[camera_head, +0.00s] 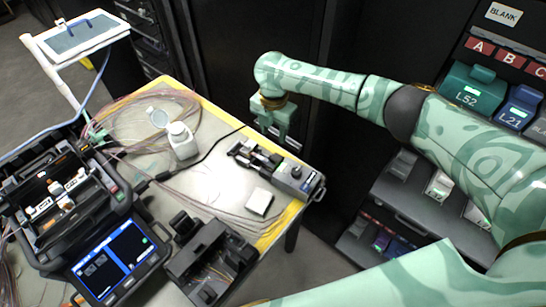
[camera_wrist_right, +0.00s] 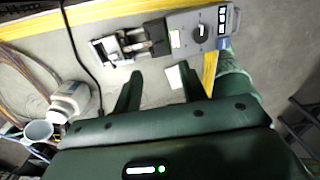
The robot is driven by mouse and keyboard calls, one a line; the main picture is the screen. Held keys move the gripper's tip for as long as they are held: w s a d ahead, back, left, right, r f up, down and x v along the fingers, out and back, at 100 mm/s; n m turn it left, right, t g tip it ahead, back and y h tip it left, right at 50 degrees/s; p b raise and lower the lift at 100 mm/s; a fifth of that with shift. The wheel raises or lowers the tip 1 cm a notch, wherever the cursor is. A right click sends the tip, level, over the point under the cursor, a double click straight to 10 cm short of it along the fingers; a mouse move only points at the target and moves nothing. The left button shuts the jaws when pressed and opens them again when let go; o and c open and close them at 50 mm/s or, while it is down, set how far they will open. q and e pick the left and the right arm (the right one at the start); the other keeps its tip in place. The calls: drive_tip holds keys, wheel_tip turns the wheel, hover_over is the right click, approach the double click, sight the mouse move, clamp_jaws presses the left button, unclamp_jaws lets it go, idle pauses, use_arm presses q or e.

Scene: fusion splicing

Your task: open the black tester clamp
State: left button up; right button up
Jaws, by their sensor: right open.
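The tester (camera_head: 296,177) is a grey box with a dark knob, near the right edge of the table. It also shows at the top of the right wrist view (camera_wrist_right: 190,30). Its black clamp (camera_wrist_right: 155,31) sits at the left end of the grey body, beside a slotted metal and black part (camera_wrist_right: 113,47). In the head view the clamp (camera_head: 268,160) is small, and I cannot tell whether it is open. My right gripper (camera_head: 275,137) is above and behind the tester, apart from it. Its fingers (camera_wrist_right: 162,88) are spread and empty. My left gripper is not in view.
A small white block (camera_head: 259,202) lies in front of the tester. A white bottle (camera_head: 182,140), loose fibres and a black cable lie to the left. A splicer (camera_head: 60,205) with a lit screen and an open black case (camera_head: 210,262) fill the front left. Shelves stand right.

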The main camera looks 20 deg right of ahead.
sight(273, 159)
wheel_tip(273, 159, down, 12)
drive_tip(key=b, duration=0.3)
drive_tip(key=shift+r+b, duration=0.15)
drive_tip(key=shift+b, duration=0.2)
clamp_jaws()
